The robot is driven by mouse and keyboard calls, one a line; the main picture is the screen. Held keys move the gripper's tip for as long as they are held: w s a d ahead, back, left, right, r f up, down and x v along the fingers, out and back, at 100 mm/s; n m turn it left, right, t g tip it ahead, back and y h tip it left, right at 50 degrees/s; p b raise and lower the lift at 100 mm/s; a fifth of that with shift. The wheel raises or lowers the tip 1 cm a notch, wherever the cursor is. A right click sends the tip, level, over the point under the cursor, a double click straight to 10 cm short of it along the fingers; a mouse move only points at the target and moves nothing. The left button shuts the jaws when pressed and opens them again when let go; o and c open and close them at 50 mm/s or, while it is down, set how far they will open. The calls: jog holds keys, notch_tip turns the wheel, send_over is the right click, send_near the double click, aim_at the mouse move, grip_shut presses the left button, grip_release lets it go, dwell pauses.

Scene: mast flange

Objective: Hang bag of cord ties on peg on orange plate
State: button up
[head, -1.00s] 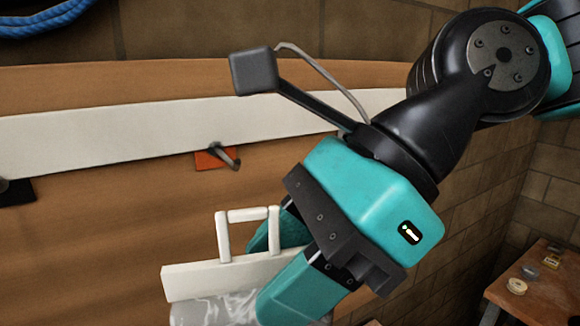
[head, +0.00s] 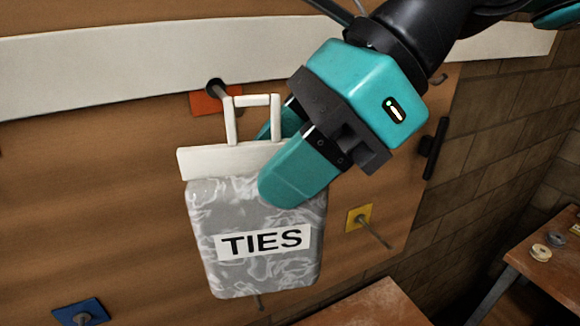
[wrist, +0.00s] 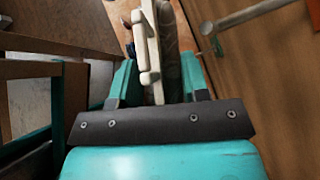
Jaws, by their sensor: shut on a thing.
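The bag of cord ties (head: 262,268) is a grey, see-through pouch with a TIES label, a white header bar and a white loop handle (head: 256,100) on top. My gripper (head: 274,165) is shut on the header's right part, and the bag hangs upright below it. The orange plate (head: 203,105) with its grey peg (head: 216,88) is on the board just left of the loop. The wrist view shows the bag edge-on between the fingers (wrist: 157,82).
A yellow plate with a peg (head: 359,217) is to the right of the bag, and a blue plate (head: 80,312) is at lower left. In the wrist view a round-headed peg (wrist: 245,19) stands right of the bag, apart from it. A wooden table (head: 535,255) is at right.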

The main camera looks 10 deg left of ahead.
jog(key=w+a+f, duration=0.1)
jog(key=w+a, duration=0.2)
jog(key=w, duration=0.2)
jog(key=shift+w+a+p, duration=0.2)
jog(key=shift+a+p, duration=0.05)
jog(key=shift+p, duration=0.15)
jog(key=shift+f, duration=0.2)
dwell(0.6)
jog(key=o, duration=1.3)
